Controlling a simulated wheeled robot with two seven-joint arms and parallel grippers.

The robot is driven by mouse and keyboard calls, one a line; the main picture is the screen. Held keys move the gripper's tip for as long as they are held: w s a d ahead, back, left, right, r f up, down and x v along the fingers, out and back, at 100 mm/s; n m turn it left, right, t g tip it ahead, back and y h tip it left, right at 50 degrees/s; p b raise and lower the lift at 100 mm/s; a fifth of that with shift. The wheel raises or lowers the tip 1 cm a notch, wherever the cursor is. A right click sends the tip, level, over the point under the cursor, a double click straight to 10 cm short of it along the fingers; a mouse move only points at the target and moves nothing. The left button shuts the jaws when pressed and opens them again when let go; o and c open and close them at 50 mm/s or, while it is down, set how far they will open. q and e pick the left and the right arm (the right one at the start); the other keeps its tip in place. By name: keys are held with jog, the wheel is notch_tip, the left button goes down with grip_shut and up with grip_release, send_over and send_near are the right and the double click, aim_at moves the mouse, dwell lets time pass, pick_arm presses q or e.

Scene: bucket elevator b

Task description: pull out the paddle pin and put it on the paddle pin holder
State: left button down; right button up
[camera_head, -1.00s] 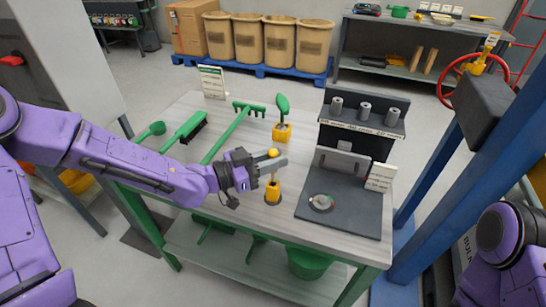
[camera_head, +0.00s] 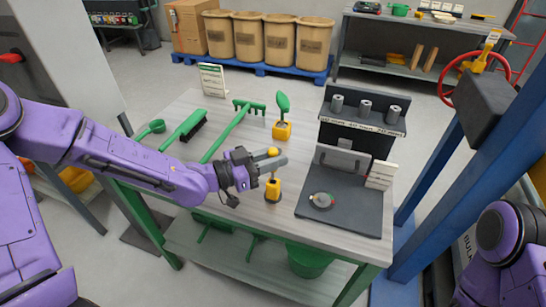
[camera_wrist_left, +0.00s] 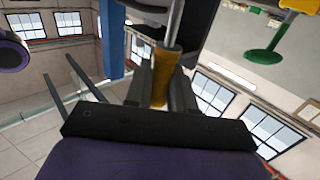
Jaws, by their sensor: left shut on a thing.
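In the head view my left gripper (camera_head: 270,164) is shut on a paddle pin with a round yellow knob (camera_head: 272,152) above the fingers. Its yellow shaft (camera_wrist_left: 159,88) shows between the fingers in the left wrist view, with a grey metal part adjoining it. A yellow post (camera_head: 273,189) on a round dark base stands on the table directly below the gripper. I cannot tell whether pin and post touch, or which one is the holder. My right gripper is out of view; only its purple arm shows at lower right.
A yellow block (camera_head: 282,130) with an upright green paddle (camera_head: 283,104) stands behind the gripper. Green tools (camera_head: 184,130) lie to the left on the table (camera_head: 225,218). A dark scale-like station (camera_head: 345,208) stands to the right. A blue post (camera_head: 445,190) with a red handwheel (camera_head: 446,83) is farther right.

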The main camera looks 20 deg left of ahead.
pick_arm(q)
jog(key=shift+f, duration=0.15)
dwell(0.5)
jog(key=shift+f+b, duration=0.35)
jog(key=shift+b, duration=0.1)
jog(key=shift+f+b, duration=1.55)
jog(key=shift+f, duration=0.25)
jog(key=shift+r, duration=0.15)
jog(key=shift+r+p, duration=1.75)
jog(key=shift+r, duration=0.15)
jog(key=shift+f+b, duration=1.75)
jog(key=shift+f, duration=0.25)
jog(key=c, duration=0.9)
grip_release()
